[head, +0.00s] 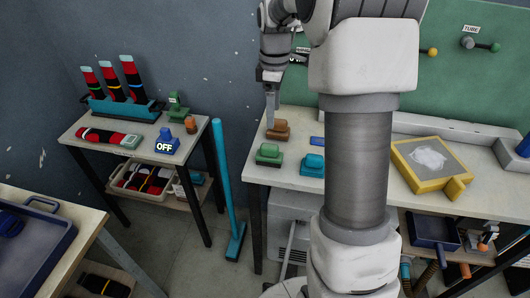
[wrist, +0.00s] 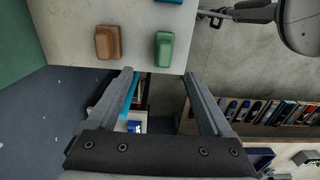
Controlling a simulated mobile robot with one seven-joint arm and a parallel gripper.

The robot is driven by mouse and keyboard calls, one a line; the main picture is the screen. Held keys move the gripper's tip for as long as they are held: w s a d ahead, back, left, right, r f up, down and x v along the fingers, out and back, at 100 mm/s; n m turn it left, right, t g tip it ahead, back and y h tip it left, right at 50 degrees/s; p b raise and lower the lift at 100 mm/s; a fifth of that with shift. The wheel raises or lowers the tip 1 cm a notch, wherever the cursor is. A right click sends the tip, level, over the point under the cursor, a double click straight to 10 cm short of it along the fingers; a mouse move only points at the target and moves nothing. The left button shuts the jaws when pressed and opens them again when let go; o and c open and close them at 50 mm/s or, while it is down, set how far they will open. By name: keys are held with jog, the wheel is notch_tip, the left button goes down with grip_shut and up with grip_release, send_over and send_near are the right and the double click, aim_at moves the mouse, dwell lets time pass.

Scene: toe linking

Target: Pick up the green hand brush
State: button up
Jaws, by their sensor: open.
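The green hand brush (head: 268,154) lies on the left end of the workbench, near its front edge. It also shows in the wrist view (wrist: 164,49), just beyond the gap between my fingertips and nothing touches it. My gripper (head: 270,118) hangs over the left end of the bench, beside the brown brush in the head view. In the wrist view my gripper (wrist: 158,76) is open and empty, its two fingers wide apart.
A brown brush (head: 279,130) lies behind the green one and a teal brush (head: 313,164) to its right. A yellow dustpan-like tray (head: 436,164) is farther right on the bench (head: 374,180). A blue broom (head: 225,180) stands left of the bench, beside a small table (head: 95,124).

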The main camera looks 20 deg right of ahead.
aim_at(269, 153)
notch_tip(269, 153, down, 10)
jog(key=shift+a+f+b, duration=0.1)
jog(key=shift+b, duration=0.55)
jog(key=shift+s+a+f+b, duration=0.1)
jog(key=shift+a+f+b, duration=0.15)
jog(key=shift+f, duration=1.05)
jog(key=shift+s+a+f+b, duration=0.1)
jog(key=shift+a+f+b, duration=0.1)
jog(key=shift+f, duration=1.1)
grip_shut()
